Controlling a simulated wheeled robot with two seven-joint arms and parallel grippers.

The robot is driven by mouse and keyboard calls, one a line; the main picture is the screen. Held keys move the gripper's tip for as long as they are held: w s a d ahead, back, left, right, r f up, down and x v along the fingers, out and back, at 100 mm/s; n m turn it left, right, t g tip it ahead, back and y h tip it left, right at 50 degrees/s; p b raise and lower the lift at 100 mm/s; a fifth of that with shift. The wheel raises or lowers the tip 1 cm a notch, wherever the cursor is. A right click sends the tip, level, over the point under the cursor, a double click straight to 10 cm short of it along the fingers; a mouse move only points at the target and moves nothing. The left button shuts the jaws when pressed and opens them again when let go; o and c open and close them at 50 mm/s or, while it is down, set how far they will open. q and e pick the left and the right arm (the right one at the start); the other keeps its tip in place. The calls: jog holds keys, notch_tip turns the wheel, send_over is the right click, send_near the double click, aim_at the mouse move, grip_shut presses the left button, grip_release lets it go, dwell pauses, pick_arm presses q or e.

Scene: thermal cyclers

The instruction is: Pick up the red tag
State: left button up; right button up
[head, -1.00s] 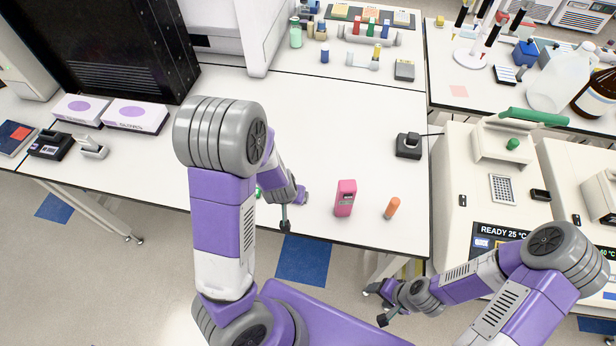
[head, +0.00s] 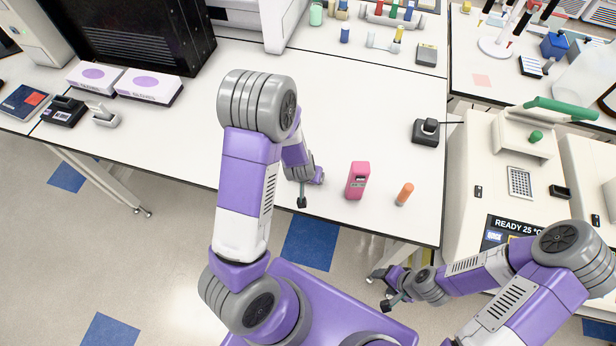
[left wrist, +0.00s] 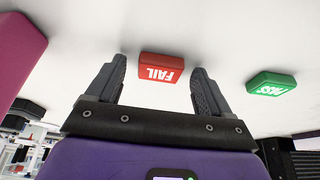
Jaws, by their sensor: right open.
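The red tag (left wrist: 161,68), marked FAIL, lies on the white table in the left wrist view. My left gripper (left wrist: 157,78) is open, and the tag shows in the gap between its fingertips, seemingly just beyond them; nothing is gripped. A green tag (left wrist: 271,83), marked PASS, lies to the right of the red one in that view. In the head view my left gripper (head: 302,198) is near the table's front edge, and my left arm hides both tags. My right gripper (head: 380,290) is open and empty, low beside the table's front edge.
A pink device (head: 356,181) and an orange cylinder (head: 404,195) stand right of my left gripper; the device edges into the left wrist view (left wrist: 18,50). A black device (head: 427,132) sits farther back. Thermal cyclers (head: 505,160) stand on the right. The table's middle is clear.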

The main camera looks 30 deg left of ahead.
pick_arm(q)
jog(key=c, duration=1)
